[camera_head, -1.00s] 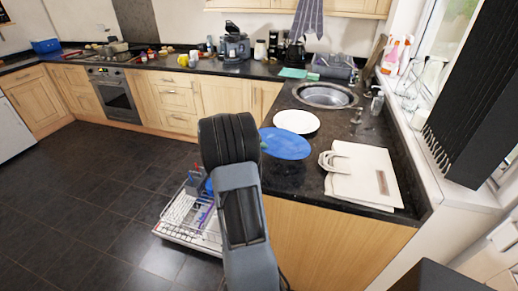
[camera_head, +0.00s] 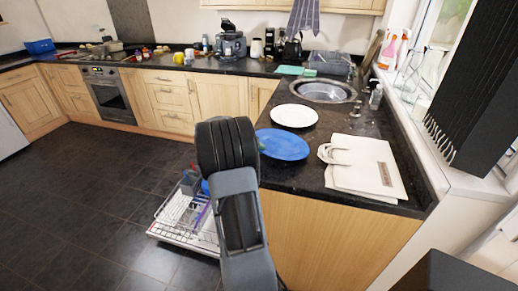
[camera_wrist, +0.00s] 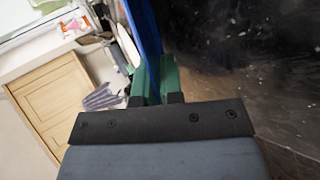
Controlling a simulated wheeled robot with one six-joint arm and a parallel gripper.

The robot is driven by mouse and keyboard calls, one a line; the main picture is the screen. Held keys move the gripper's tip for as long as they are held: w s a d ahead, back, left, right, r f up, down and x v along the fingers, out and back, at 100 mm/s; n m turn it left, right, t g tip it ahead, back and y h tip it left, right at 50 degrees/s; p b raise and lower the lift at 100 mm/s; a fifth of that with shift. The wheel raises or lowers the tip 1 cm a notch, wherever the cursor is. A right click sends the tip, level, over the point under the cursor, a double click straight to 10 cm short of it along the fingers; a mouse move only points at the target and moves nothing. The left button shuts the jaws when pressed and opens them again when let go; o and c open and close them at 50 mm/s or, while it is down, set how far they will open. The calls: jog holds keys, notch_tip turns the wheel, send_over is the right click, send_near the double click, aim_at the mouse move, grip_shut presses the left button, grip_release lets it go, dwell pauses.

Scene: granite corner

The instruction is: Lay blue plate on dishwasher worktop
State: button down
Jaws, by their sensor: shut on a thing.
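The blue plate (camera_head: 282,144) lies roughly flat over the dark worktop (camera_head: 290,177) above the dishwasher, between the white plate and the white bag. My gripper (camera_wrist: 153,85) is shut on its rim; the green fingers pinch the plate, which shows as a thin blue edge in the wrist view (camera_wrist: 147,32). In the head view my arm hides most of the gripper. Whether the plate touches the worktop I cannot tell. The open dishwasher rack (camera_head: 187,219) is at the lower left, partly behind my arm.
A white plate (camera_head: 294,115) lies just behind the blue plate. A white bag (camera_head: 365,166) lies to its right. The sink (camera_head: 323,91) is farther back, with a soap bottle (camera_head: 376,97) beside it. Bare worktop shows in front of the blue plate.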

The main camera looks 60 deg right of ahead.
jog(key=shift+r, duration=0.1)
jog(key=c, duration=0.9)
grip_release()
jog(key=shift+o, duration=0.2)
jog(key=shift+w, duration=0.1)
jog(key=shift+p+v, duration=0.35)
jog(key=shift+v, duration=3.05)
jog(key=shift+a, duration=0.15)
jog(key=s+a+n+t+y, duration=0.1)
jog(key=s+a+t+y, duration=0.1)
jog(key=a, duration=1)
jog(key=s+a+r+n+t+y+p, duration=0.1)
jog(key=a+t+y, duration=0.3)
jog(key=a, duration=0.9)
jog(key=s+a+r+n+t+y, duration=0.1)
jog(key=s+a+n+t+y, duration=0.2)
jog(key=a, duration=1)
jog(key=shift+s+a+y+p, duration=0.25)
jog(key=shift+y+p, duration=0.15)
jog(key=shift+y, duration=0.4)
